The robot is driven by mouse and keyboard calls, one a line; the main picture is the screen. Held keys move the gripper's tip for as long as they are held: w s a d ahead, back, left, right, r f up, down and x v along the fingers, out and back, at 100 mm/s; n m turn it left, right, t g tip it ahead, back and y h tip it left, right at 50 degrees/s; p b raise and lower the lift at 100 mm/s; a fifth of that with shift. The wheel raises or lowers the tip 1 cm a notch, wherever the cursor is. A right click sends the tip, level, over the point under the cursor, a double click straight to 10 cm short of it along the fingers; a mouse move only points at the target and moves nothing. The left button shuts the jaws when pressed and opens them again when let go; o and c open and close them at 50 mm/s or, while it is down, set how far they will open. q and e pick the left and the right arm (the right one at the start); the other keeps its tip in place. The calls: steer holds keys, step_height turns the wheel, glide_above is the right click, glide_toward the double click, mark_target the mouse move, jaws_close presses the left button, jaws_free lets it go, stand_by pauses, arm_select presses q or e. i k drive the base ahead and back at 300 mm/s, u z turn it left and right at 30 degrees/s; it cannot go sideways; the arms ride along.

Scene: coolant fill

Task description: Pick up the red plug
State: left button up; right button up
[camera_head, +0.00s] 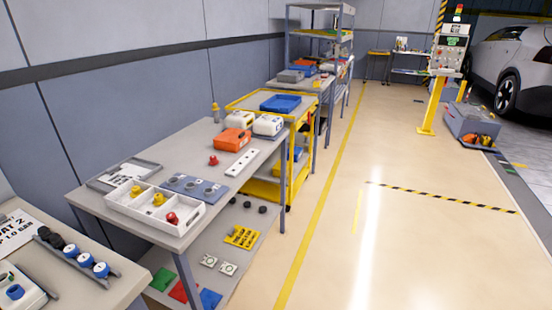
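Two small red plug-like pieces show on the grey workbench (150,153). One red plug (172,219) is in the right end of a white divided tray (190,217) near the bench's front edge. Another red piece (213,160) stands alone on the bench top, in front of the orange box. I cannot tell from this distance which one the task means. Yellow plugs (158,199) stand in the tray's other compartments. Neither of my grippers is in view.
A grey plate with round sockets (194,187) and a grey tray (122,174) lie behind the white tray. An orange box (233,141) and white containers (268,125) stand at the bench's far end. A yellow cart (262,187) stands beyond.

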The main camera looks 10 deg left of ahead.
mark_target(213, 161)
steer(key=u, duration=0.35)
steer(key=k, duration=0.55)
steer(key=u, duration=0.9)
steer(key=i, duration=1)
steer(key=z, duration=0.8)
